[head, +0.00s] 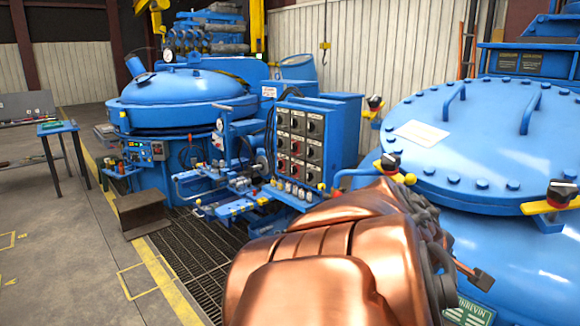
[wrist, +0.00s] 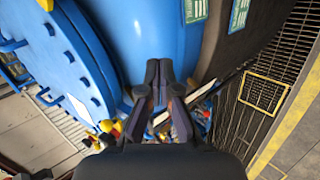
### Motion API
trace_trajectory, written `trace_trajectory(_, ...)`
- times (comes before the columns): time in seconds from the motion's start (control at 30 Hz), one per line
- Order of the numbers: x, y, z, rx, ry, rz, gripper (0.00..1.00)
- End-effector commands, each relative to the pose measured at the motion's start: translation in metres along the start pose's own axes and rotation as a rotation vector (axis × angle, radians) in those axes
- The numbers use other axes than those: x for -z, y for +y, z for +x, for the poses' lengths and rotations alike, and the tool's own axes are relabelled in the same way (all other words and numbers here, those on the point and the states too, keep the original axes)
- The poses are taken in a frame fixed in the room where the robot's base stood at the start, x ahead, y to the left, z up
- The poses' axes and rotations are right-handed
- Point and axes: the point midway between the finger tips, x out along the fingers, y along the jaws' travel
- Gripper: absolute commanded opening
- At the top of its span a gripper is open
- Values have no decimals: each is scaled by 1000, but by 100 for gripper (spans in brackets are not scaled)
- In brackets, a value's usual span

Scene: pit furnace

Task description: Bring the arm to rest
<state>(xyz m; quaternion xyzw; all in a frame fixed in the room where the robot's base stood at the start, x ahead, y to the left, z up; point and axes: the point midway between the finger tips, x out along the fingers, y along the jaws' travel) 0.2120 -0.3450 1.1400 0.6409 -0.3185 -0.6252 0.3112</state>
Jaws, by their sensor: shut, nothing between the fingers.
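My gripper (wrist: 158,75) shows in the wrist view, with its two dark fingers together and nothing held between them. It points at the side of a blue furnace vessel (wrist: 150,30); I cannot tell how far apart they are. In the head view my copper-coloured arm fills the lower middle, in front of the blue vessel on the right (head: 470,130), and the gripper itself is not clearly seen there.
A control panel (head: 298,138) with several knobs stands just beyond my arm. Another domed blue furnace (head: 180,90) is at the back left. A metal grating (head: 195,255) lies in front. The concrete floor (head: 60,270) at left is open. A small blue table (head: 58,127) stands far left.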

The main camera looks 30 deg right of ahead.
Motion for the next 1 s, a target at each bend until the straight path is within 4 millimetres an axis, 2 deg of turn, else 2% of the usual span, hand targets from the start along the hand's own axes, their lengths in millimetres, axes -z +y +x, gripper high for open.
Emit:
trace_trajectory(0.1, 19, -47, -13, 140, 29, 54, 0)
trace_trajectory(0.3, 38, -130, -44, 367, 45, 102, 0)
trace_trajectory(0.43, 39, -183, -71, 513, 29, 99, 0)
trace_trajectory(0.6, 27, -247, -114, 694, -24, 55, 0)
trace_trajectory(0.7, 13, -279, -140, 783, -66, 15, 0)
trace_trajectory(0.8, -2, -301, -162, 849, -106, -25, 0)
trace_trajectory(1.0, -22, -322, -186, 914, -160, -79, 0)
